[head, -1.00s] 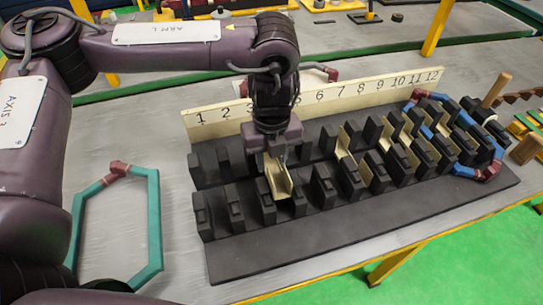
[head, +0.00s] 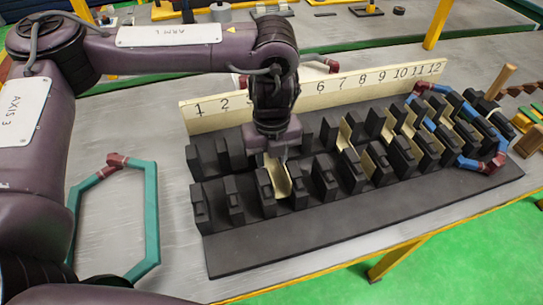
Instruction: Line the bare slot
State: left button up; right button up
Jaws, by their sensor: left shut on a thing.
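The dark stator block (head: 290,246) lies on the table with two rows of upright teeth and slots between them. My left gripper (head: 277,156) is over the left half of the block, pointing down, shut on a cream channel-shaped slot liner (head: 282,182). The liner's near end sits between two front teeth, low in the slot; whether it touches the slot floor cannot be told. The gripper and wrist hide its far end. Several slots to the right hold cream liners (head: 376,153). The leftmost slots look bare. My right gripper is not in view.
A cream number board (head: 330,92) stands behind the block; my arm hides some numbers. A blue coil with red ends (head: 468,165) lies in the block's right end. A teal coil (head: 152,215) lies on the table at left. A wooden peg (head: 499,82) stands at right.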

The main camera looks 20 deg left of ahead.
pick_arm(q)
jog(key=shift+f+b, duration=0.35)
jog(key=shift+f, duration=0.3)
jog(key=shift+f, duration=0.1)
dwell(0.3)
jog(key=shift+f, duration=0.45)
dwell(0.5)
jog(key=o, duration=0.9)
jog(key=shift+c, duration=0.2)
jog(key=shift+r, duration=0.2)
jog(key=shift+r+p, duration=0.6)
jog(key=shift+p, duration=0.2)
